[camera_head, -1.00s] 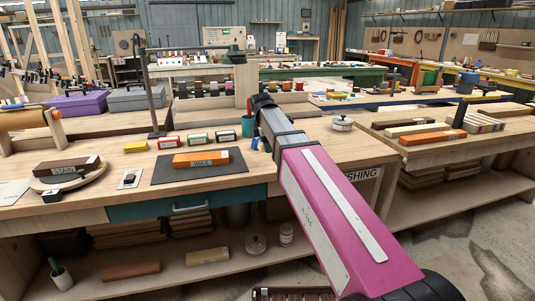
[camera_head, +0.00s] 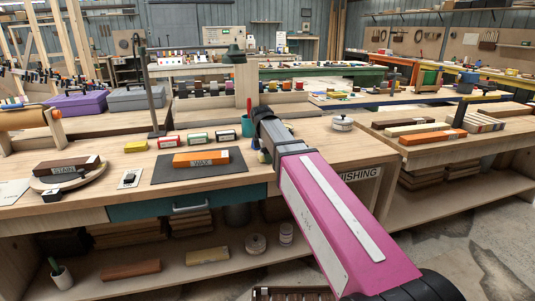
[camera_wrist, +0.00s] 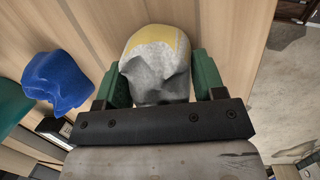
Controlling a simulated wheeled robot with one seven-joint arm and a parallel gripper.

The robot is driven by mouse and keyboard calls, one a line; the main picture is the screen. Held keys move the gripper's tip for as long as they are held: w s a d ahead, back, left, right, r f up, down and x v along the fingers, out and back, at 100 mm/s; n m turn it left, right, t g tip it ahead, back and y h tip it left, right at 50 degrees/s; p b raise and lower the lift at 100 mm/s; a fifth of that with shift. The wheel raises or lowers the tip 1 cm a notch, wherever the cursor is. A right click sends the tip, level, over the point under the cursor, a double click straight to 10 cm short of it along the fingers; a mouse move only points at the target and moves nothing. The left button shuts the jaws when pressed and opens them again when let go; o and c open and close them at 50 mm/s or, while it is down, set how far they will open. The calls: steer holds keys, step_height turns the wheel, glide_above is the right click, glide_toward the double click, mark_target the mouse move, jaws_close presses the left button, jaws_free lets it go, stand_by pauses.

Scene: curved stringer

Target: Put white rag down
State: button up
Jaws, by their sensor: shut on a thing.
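In the wrist view, my gripper (camera_wrist: 157,82) has its two green fingers on either side of a crumpled white-grey rag (camera_wrist: 152,72) with a yellow patch on top. It is shut on this rag, above the wooden bench top (camera_wrist: 125,18). I cannot tell whether the rag touches the wood. In the head view my pink and grey arm hides most of the gripper, and only a small piece of cloth shows beside it.
A crumpled blue rag (camera_wrist: 57,80) lies left of my gripper, with a teal cup (camera_head: 247,126) near it. A lidded metal tin (camera_head: 341,123) stands to the right. An orange wax block (camera_head: 201,158) lies on a dark mat (camera_head: 172,176).

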steer(key=shift+f, duration=0.25)
steer(key=o, duration=1.1)
steer(key=shift+o, duration=0.5)
steer(key=shift+s, duration=0.1)
steer(key=shift+s+f, duration=0.1)
step_height(320, 180, up, 13)
steer(key=s+a, duration=0.1)
steer(key=shift+a, duration=0.35)
steer(key=shift+s, duration=0.1)
